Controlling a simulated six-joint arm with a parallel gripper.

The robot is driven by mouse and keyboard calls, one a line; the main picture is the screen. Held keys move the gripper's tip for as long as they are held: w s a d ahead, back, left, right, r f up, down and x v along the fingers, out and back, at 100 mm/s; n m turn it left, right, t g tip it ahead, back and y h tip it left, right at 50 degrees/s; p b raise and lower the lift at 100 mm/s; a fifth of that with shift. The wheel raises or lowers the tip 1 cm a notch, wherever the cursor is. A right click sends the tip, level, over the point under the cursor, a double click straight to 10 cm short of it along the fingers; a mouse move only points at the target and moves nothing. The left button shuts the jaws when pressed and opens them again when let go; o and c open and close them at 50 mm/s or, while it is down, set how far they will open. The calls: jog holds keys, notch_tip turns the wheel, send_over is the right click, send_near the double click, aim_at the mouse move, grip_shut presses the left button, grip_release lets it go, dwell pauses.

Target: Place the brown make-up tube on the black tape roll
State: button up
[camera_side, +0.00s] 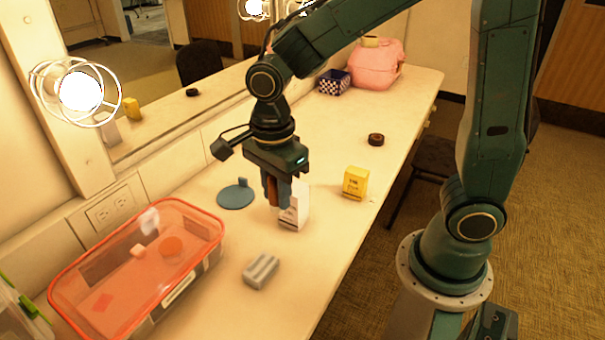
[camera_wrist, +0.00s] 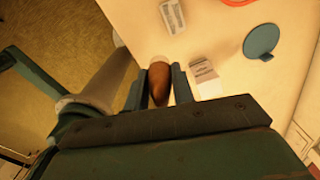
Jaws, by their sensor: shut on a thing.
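My gripper (camera_side: 277,190) is shut on the brown make-up tube (camera_wrist: 159,84), which sits between the two fingers in the wrist view. The tube is held above the counter, and in the side view only a brown sliver of it shows between the fingers. The black tape roll (camera_side: 376,139) lies flat on the counter, to the right of and farther back than my gripper in the side view. It is apart from the tube. I do not see the roll in the wrist view.
A white box (camera_side: 297,212) stands close by my gripper. A yellow box (camera_side: 355,182) stands between it and the roll. A blue disc (camera_side: 236,197), a grey block (camera_side: 261,271) and an orange-rimmed container (camera_side: 216,221) lie left and front. A pink bag (camera_side: 377,65) and checkered box (camera_side: 334,83) are behind.

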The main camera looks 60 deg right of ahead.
jog(key=w+d+r+m, duration=0.2)
jog(key=w+d+m, duration=0.1)
jog(key=w+d, duration=0.75)
jog(key=w+d+r+m, duration=0.25)
jog(key=w+d, duration=0.55)
jog(key=d, duration=0.5)
jog(key=d+m, duration=0.4)
jog(key=d, duration=1.3)
jog(key=s+d+f+m, duration=0.1)
jog(key=s+d+m, duration=0.1)
jog(key=s+d, duration=0.7)
jog(key=s+d+f+m, duration=0.2)
jog(key=s+d, duration=0.7)
jog(key=d, duration=0.7)
jog(key=shift+d+m, duration=0.4)
jog(key=shift+m, duration=0.45)
jog(key=shift+f, duration=0.1)
notch_tip(320, 180, down, 16)
jog(key=shift+r, duration=0.2)
